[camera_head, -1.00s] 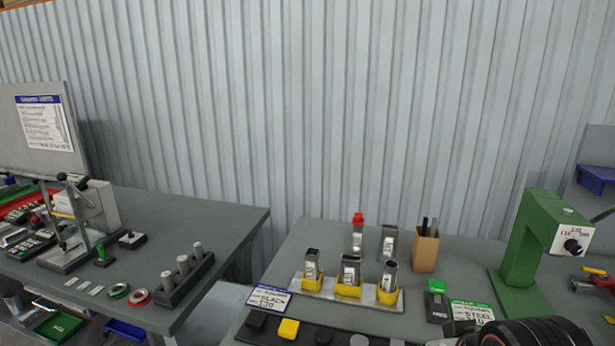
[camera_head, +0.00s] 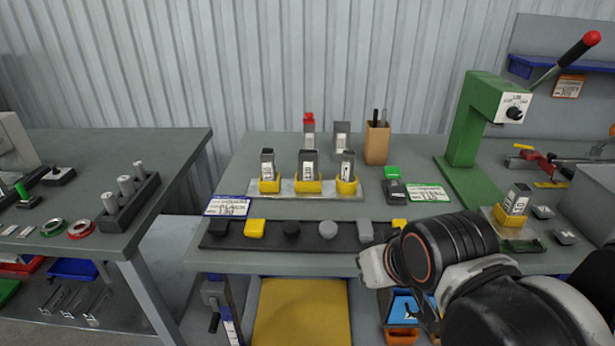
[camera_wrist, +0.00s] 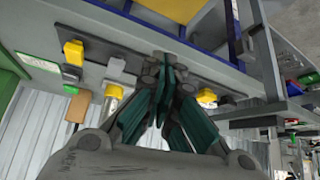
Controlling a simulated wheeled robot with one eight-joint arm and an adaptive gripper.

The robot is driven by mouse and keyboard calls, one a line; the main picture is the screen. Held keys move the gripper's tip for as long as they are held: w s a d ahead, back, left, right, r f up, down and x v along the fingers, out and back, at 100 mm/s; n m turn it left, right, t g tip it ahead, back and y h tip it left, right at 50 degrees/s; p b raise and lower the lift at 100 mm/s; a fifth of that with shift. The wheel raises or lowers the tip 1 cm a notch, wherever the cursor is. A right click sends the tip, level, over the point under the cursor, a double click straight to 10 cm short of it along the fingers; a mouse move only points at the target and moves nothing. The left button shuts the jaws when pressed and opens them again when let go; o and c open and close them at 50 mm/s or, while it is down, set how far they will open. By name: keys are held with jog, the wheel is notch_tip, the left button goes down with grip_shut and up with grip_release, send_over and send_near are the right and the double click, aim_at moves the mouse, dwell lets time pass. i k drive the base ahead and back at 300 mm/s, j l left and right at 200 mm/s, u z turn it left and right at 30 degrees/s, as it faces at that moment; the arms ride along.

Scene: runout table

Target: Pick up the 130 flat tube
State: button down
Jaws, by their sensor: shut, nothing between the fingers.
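Three grey rectangular tubes with white labels stand upright in yellow holders on a metal plate: a left tube (camera_head: 267,163), a middle tube (camera_head: 307,165) and a right tube (camera_head: 347,165). Behind them are a red-capped tube (camera_head: 309,133) and a plain-topped tube (camera_head: 341,137). Another tube (camera_head: 517,198) leans in a yellow holder at the right. The tube labels are too small to read, so I cannot tell which is the 130 flat tube. My gripper (camera_wrist: 168,66) is shut and empty in the wrist view, near the table's front edge; in the head view my arm hides it.
A dark strip (camera_head: 275,242) with several caps or plugs runs along the front edge. A blue-edged card (camera_head: 229,206) reads 130. A brown pen box (camera_head: 376,143) and a tall green press (camera_head: 467,120) stand behind. Another table (camera_head: 90,215) is at the left, across a gap.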

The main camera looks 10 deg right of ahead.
aim_at(308, 159)
jog(key=i+j, duration=0.15)
jog(key=j, duration=0.25)
jog(key=i+j+z, duration=0.2)
jog(key=j, duration=0.35)
jog(key=j+z, duration=0.25)
jog(key=j, duration=0.25)
jog(key=i+j+z, duration=0.2)
jog(key=j, duration=0.4)
jog(key=z, duration=1.5)
jog(key=l, duration=0.1)
